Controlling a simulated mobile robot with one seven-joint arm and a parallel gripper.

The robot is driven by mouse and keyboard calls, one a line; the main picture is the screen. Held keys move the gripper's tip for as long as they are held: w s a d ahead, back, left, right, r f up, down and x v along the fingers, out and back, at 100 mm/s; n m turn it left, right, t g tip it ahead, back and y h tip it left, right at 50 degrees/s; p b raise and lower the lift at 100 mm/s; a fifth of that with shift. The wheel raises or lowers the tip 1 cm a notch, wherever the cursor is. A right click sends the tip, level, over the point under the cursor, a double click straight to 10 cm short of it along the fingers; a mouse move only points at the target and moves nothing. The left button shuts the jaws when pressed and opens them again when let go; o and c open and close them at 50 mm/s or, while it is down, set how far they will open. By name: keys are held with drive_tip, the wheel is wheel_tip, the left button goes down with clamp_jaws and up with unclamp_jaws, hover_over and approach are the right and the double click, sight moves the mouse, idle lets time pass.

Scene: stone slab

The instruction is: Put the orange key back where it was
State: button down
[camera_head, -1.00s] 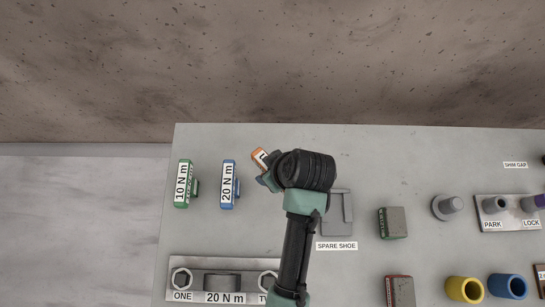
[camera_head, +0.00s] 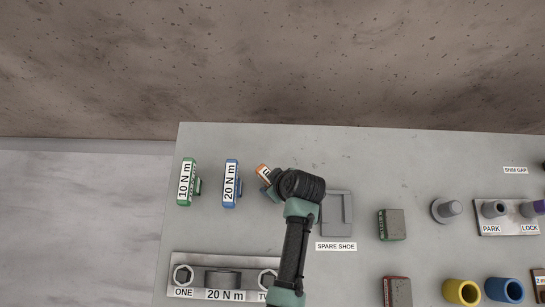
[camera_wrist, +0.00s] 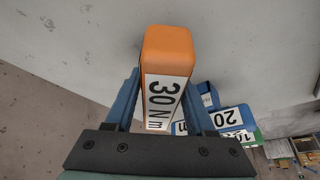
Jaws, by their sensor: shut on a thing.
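The orange key (camera_wrist: 168,45) with a white "30 N m" label fills the middle of the wrist view, between the two blue fingers of my gripper (camera_wrist: 162,100). My gripper is shut on it. In the head view only the key's orange end (camera_head: 263,170) shows, tilted, at the upper left of my wrist; the rest is hidden by my gripper (camera_head: 269,183). The blue "20 N m" key (camera_head: 231,184) and green "10 N m" key (camera_head: 187,182) stand to its left on the slab. I cannot tell whether the orange key touches the slab.
A plate (camera_head: 211,263) with hex nuts marked ONE and 20 N m lies at front left. The spare shoe tray (camera_head: 337,229) is right of my wrist. Blocks, pegs, a yellow cup (camera_head: 462,292) and a blue cup (camera_head: 504,289) stand farther right. The slab behind the keys is clear.

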drive_tip(key=shift+c, duration=1.2)
unclamp_jaws()
drive_tip(key=shift+f, duration=0.1)
